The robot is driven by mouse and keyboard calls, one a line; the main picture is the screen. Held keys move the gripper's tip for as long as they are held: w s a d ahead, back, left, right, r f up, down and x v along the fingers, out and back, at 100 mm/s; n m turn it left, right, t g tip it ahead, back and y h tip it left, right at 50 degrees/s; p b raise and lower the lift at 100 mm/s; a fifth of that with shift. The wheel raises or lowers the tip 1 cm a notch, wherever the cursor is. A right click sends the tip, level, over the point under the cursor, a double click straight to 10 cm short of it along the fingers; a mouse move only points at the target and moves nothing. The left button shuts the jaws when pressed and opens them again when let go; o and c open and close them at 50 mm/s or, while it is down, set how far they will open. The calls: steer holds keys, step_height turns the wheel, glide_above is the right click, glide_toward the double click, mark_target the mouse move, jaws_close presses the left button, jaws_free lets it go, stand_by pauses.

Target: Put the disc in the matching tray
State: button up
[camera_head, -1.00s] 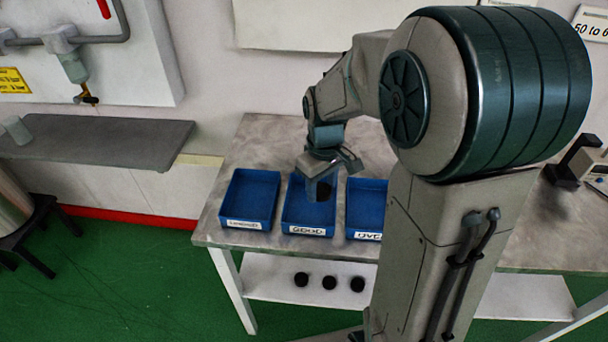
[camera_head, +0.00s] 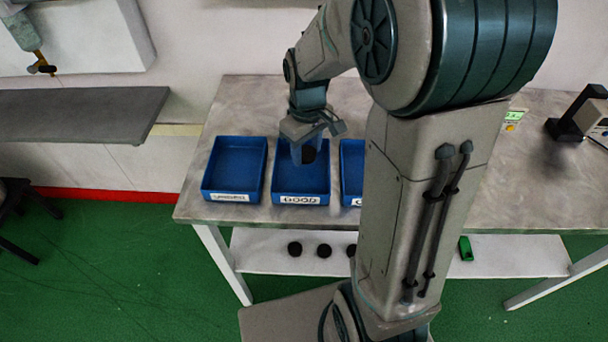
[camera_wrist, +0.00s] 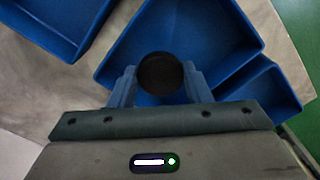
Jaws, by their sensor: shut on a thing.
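My gripper (camera_head: 306,152) is over the middle blue tray (camera_head: 287,186), whose front label reads "GOOD". It is shut on a dark round disc (camera_head: 309,155). In the wrist view the disc (camera_wrist: 161,73) sits between the two blue fingers (camera_wrist: 158,86), with the blue tray floor (camera_wrist: 205,40) below it. A second blue tray (camera_head: 222,185) stands to the left with a label too small to read. A third blue tray (camera_head: 351,180) stands to the right, partly hidden behind my arm. The left and middle trays look empty inside.
The trays stand on a grey metal table (camera_head: 240,105). Dark discs (camera_head: 324,251) lie on the white lower shelf (camera_head: 262,262). A black device (camera_head: 577,115) stands at the table's right end. A grey wall shelf (camera_head: 80,115) is at the left.

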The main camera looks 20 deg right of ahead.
steer(key=shift+f, duration=0.15)
steer(key=o, duration=1)
steer(key=shift+o, duration=0.2)
step_height(320, 180, up, 14)
steer(key=shift+p, duration=0.4)
steer(key=shift+s, duration=0.15)
steer(key=s+f+m+t, duration=0.1)
steer(key=s+f+m, duration=0.1)
steer(key=s, duration=0.4)
steer(key=s+f+m+t, duration=0.1)
steer(key=s+f+m, duration=0.1)
steer(key=s, duration=0.5)
steer(key=shift+s+f+m+t+p, duration=0.2)
steer(key=shift+f+m+t+p, duration=0.2)
steer(key=shift+m, duration=0.5)
